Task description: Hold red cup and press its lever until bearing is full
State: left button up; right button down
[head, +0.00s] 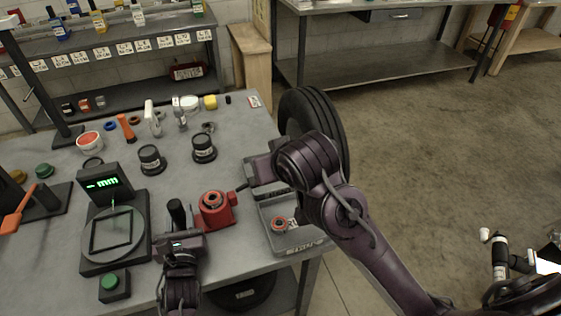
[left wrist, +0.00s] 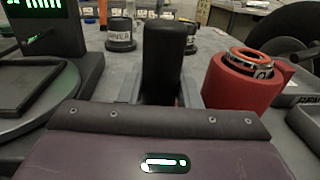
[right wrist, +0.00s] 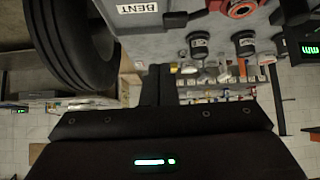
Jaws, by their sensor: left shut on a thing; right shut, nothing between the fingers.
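The red cup (head: 215,210) stands on the grey bench, with a metal and orange ring-shaped bearing (left wrist: 250,62) seated in its top. My left gripper (head: 178,236) is shut on an upright black handle (head: 176,212), to the left of the cup. The handle fills the middle of the left wrist view (left wrist: 168,55); its join to the cup is hidden. My right gripper (head: 241,188) is shut and empty, close to the right side of the cup. Contact there cannot be told. The cup also shows at the top edge of the right wrist view (right wrist: 240,9).
A gauge with a green "mm" display (head: 104,184) stands left. Two black pots (head: 151,160) stand behind. A tyre (head: 335,135) is beyond the bench's right edge. A green button (head: 112,283) sits in front.

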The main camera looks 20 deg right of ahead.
jog(key=shift+v, duration=2.2)
jog(key=shift+d, duration=0.15)
pick_arm(q)
jog(key=o, duration=1.2)
jog(key=shift+s, duration=0.1)
jog(key=s, duration=0.8)
jog(key=s+a, duration=0.1)
jog(key=s, duration=0.2)
jog(key=shift+s, duration=0.4)
